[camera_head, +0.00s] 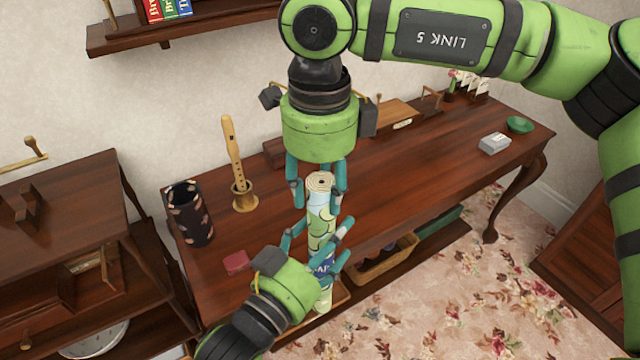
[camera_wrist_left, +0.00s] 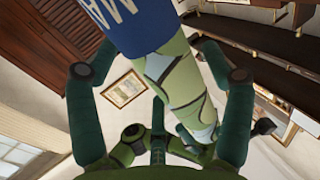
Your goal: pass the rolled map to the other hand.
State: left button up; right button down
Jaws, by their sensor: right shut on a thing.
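The rolled map (camera_head: 319,211), pale green with a blue printed band, stands upright in the air in front of the table. My right gripper (camera_head: 317,195) comes from above and is shut on the map's upper end. My left gripper (camera_head: 318,244) reaches in from below with its fingers spread around the map's lower part. In the left wrist view the map (camera_wrist_left: 172,75) passes between the open fingers of my left gripper (camera_wrist_left: 163,75), with a clear gap on the left side. The map's lower part is partly hidden by the left fingers in the head view.
The wooden table (camera_head: 420,155) behind holds a dark patterned cup (camera_head: 188,213), a recorder on a stand (camera_head: 235,165), a red box (camera_head: 236,262), a grey box (camera_head: 494,143) and a green bowl (camera_head: 519,124). A wicker basket (camera_head: 385,262) sits below. A wall shelf (camera_head: 190,28) hangs upper left.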

pick_arm(q)
jog(key=shift+f, duration=0.1)
jog(key=s+a+f+n+g+y, duration=0.1)
jog(key=s+a+f+g+y, duration=0.15)
jog(key=a+f, duration=0.75)
jog(key=s+a+f+n+g+y, duration=0.1)
jog(key=a+f+y, duration=0.15)
jog(key=f, duration=1.45)
jog(key=s+a+f+g+y, duration=0.25)
jog(key=a+f, duration=0.35)
jog(key=f, duration=0.8)
jog(key=s+a+f+n+g+y, duration=0.25)
jog(key=s+a+f, duration=0.35)
jog(key=s+f, duration=0.5)
jog(key=s+a+f+g, duration=0.1)
jog(key=s+f, duration=0.3)
jog(key=s, duration=0.4)
jog(key=s+a+f+n+g+y, duration=0.1)
jog(key=s+f+g, duration=0.2)
jog(key=s, duration=0.5)
jog(key=shift+s+a+f+y, duration=0.15)
jog(key=shift+a+f+y, duration=0.15)
jog(key=shift+f, duration=0.2)
